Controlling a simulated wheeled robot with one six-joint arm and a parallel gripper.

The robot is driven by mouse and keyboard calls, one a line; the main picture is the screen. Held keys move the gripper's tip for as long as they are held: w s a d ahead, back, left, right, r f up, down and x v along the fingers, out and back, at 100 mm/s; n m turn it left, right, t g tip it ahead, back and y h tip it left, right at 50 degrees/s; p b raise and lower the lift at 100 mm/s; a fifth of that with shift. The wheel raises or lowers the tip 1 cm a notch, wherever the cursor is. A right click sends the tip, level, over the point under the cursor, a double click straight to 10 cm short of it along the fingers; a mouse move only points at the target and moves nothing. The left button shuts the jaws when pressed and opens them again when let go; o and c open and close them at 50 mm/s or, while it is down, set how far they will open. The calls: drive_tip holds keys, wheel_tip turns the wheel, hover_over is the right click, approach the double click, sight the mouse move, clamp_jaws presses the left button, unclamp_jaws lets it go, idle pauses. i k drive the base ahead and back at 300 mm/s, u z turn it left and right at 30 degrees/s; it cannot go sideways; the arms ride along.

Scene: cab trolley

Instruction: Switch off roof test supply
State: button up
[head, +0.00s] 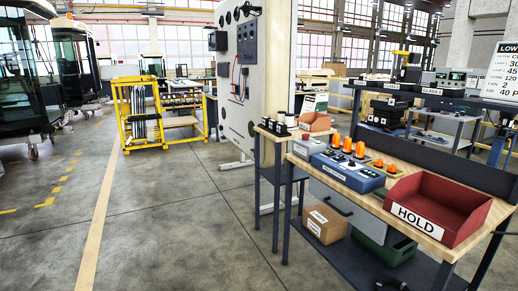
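No label reading roof test supply can be made out. A blue box (343,174) with a pale top, small controls and a green-lit patch sits at the front edge of the wooden workbench (405,218). Orange beacon lamps (348,145) stand just behind it. A tall white panel (262,85) stands behind the bench, with a dark control unit (247,42) and cables on its face. Which of these is the supply, and its switch position, I cannot tell. My gripper is not in view.
A red HOLD bin (455,183) sits on the bench's right. A cardboard box (325,224) and a green crate (398,251) are below. A small side table (270,131) adjoins the bench. A yellow trolley (137,102) stands farther back. The floor at left is open.

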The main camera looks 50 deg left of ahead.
sight(305, 137)
drive_tip(key=u, duration=1.15)
drive_tip(key=i, duration=1.95)
drive_tip(key=u, duration=0.35)
drive_tip(key=i, duration=0.85)
drive_tip(key=u, duration=0.25)
